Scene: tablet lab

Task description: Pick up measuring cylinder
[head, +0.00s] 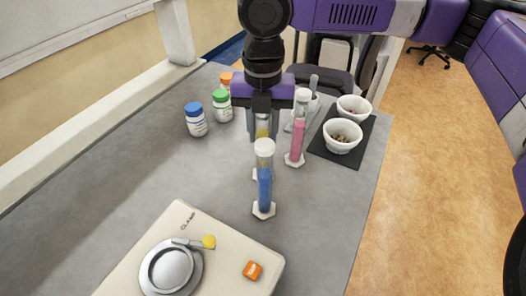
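Three measuring cylinders stand on the grey table. The blue one (264,186) is nearest, upright with a white cap. The pink one (297,141) stands behind it to the right. A yellow one (262,124) is mostly hidden behind the blue cylinder and my gripper; a bit of its white base shows left of the blue cylinder. My gripper (263,136) points down, with its fingers spread on either side of the yellow cylinder's upper part. I cannot tell whether the fingers touch it.
Blue-capped (196,122) and green-capped (222,107) bottles stand left, with an orange-capped one (225,80) behind. Two white bowls (342,139) (354,107) sit on a dark mat (329,156), beside a mortar and pestle (314,84). A cream device (240,253) fills the front.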

